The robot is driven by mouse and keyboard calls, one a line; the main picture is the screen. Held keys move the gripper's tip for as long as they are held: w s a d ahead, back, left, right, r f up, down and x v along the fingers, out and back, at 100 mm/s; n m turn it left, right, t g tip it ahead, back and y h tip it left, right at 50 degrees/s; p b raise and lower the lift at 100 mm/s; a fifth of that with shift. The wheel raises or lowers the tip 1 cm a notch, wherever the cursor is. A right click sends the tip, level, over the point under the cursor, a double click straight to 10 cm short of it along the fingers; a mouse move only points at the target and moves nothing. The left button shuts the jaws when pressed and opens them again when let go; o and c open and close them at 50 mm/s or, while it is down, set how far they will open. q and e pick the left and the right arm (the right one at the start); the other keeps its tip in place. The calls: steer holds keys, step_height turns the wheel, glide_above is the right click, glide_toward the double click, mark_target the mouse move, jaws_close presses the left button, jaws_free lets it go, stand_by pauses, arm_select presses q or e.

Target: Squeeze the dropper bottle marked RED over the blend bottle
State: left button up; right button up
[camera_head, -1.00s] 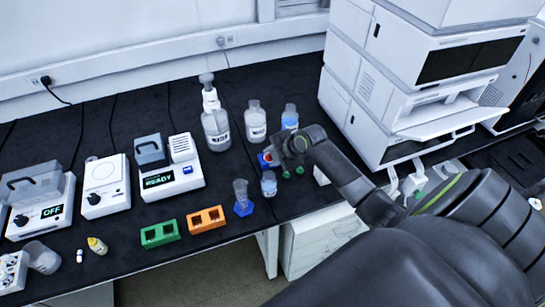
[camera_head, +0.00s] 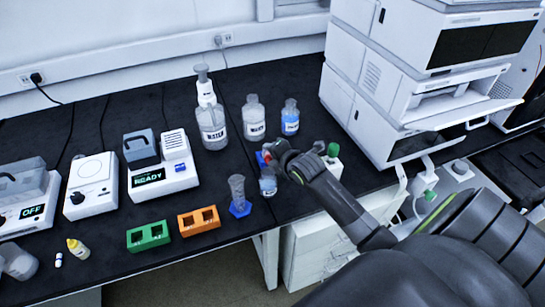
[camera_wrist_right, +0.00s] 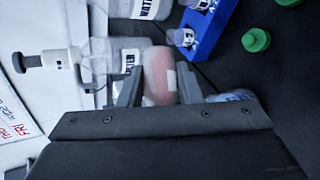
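My right gripper (camera_head: 276,158) hangs over the bench, close above and behind a small clear bottle with a blue-and-white label (camera_head: 268,183), which looks like the blend bottle. In the right wrist view, a small pinkish-red bottle (camera_wrist_right: 158,75) sits between the gripper's fingers (camera_wrist_right: 160,88) and fills the gap. It looks like the RED dropper bottle, though its marking is not readable. A blue-and-white patch (camera_wrist_right: 235,96), probably the blend bottle's label, shows beyond the right finger, partly hidden. My left gripper is in neither view.
A blue rack (camera_wrist_right: 208,32) with a small bottle stands beside the gripper. Larger bottles (camera_head: 211,125), (camera_head: 254,120) and (camera_head: 290,118) stand behind. A blue-based cylinder (camera_head: 238,195) and orange rack (camera_head: 199,221) are left. Green caps (camera_wrist_right: 256,40) lie right, near the instrument stack (camera_head: 400,90).

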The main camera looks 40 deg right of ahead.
steer(key=shift+f+t+b, duration=0.3)
steer(key=shift+f+b, duration=0.45)
steer(key=n+t+h+b, duration=0.1)
steer(key=b, duration=0.1)
steer(key=r+n+t+b, duration=0.1)
steer(key=t, duration=0.1)
steer(key=shift+a+r+h+b, duration=0.1)
steer(key=shift+r+h+b, duration=0.15)
steer(key=shift+h+b, duration=0.15)
steer(key=shift+r, duration=0.3)
steer(key=shift+s+f+t, duration=0.1)
steer(key=shift+t, duration=0.2)
steer(key=shift+r+n+t+b, duration=0.2)
steer(key=shift+n+t+b, duration=0.15)
steer(key=shift+b, duration=0.25)
steer(key=shift+r, duration=0.15)
